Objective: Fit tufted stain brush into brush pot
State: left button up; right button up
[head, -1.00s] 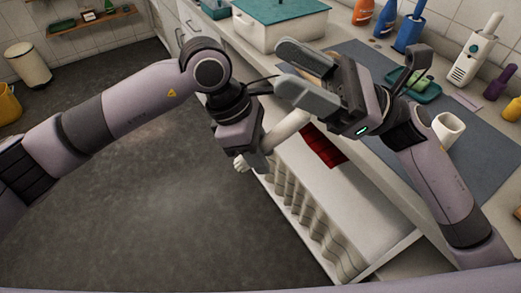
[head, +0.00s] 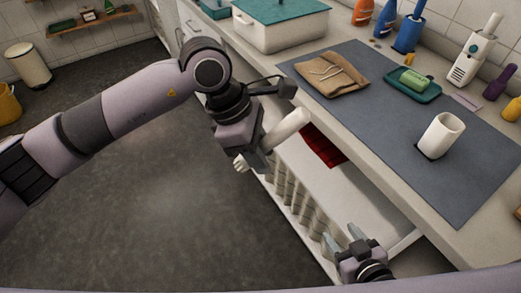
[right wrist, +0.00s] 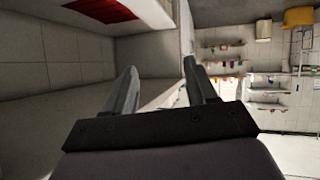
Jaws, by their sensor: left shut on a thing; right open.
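A white brush (head: 290,125) with a thick pale handle is held in my left gripper (head: 257,153), over the front of the open drawer. Its handle points up and right toward the counter; small white tufts show at the lower left, and its middle is hidden by the gripper. The white brush pot (head: 441,137) stands upright on the grey mat, right of and apart from the brush. Its open mouth faces up and looks empty. My right gripper (head: 343,238) is open and empty, low near the drawer's near end; its spread fingers show in the right wrist view (right wrist: 160,88).
The drawer (head: 350,188) stands open below the counter with a red cloth (head: 323,148) inside. On the mat (head: 390,125) lie a brown folded pouch (head: 331,73) and a green tray (head: 413,85) with a green bar. Bottles and a white box (head: 280,30) stand behind. Mat around the pot is clear.

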jog(key=s+f, duration=0.1)
jog(key=s+f+m+g, duration=0.1)
jog(key=s, duration=0.1)
jog(key=shift+d+f+g, duration=0.1)
jog(key=shift+f+g, duration=0.2)
jog(key=shift+c, duration=1.4)
pick_arm(q)
jog(key=a+m+g+y, duration=0.3)
jog(key=a+m, duration=1.2)
jog(key=a, duration=0.8)
jog(key=shift+w+f+m+g+y, duration=0.3)
jog(key=shift+w+f+m+y, duration=0.1)
jog(key=shift+y, duration=0.4)
pick_arm(e)
jog(key=shift+w, duration=0.1)
